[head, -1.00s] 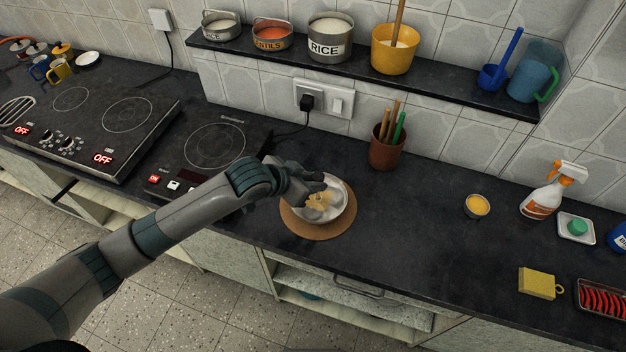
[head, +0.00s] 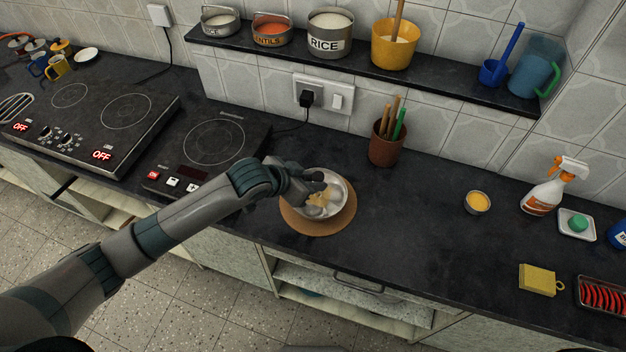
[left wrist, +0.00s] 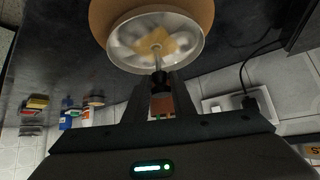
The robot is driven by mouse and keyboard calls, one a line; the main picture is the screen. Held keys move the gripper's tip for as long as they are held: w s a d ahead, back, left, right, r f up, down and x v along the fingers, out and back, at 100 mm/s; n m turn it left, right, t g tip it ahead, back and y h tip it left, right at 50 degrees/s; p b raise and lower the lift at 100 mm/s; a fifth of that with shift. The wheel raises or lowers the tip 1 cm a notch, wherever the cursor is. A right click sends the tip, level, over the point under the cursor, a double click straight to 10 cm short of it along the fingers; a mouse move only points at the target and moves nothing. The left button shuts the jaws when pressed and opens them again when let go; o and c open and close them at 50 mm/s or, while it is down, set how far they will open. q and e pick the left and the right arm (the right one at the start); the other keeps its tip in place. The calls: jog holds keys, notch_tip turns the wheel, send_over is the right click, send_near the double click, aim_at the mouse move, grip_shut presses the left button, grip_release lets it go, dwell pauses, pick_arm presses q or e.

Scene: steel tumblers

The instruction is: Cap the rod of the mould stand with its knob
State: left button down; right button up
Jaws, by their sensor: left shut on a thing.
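The mould stand (head: 342,191) is a round, shiny metal dish on a brown round mat (head: 292,221). It also shows in the left wrist view (left wrist: 196,50), with a tan piece (left wrist: 148,43) in its middle and a thin rod (left wrist: 157,58) rising from there. My left gripper (head: 315,184) is over the dish. In the left wrist view its fingers (left wrist: 158,88) are shut on the small dark knob (left wrist: 159,78), which lines up with the rod's end. I cannot tell whether the knob touches the rod. My right gripper is not in view.
A cooktop (head: 214,142) lies left of the mat. A brown pot of utensils (head: 386,151) stands behind it, under a shelf (head: 440,82) with tins. The counter between is clear.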

pick_arm(q)
jog(key=shift+f, duration=0.35)
dwell(0.4)
jog(key=c, duration=1.4)
grip_release()
jog(key=shift+a, duration=0.1)
jog(key=shift+s+a+r, duration=0.3)
jog(key=shift+s+r, duration=0.05)
jog(key=shift+r, duration=0.1)
jog(key=b+v, duration=0.3)
jog(key=v, duration=1.3)
jog(key=shift+b, duration=0.3)
jog(key=shift+d, duration=0.1)
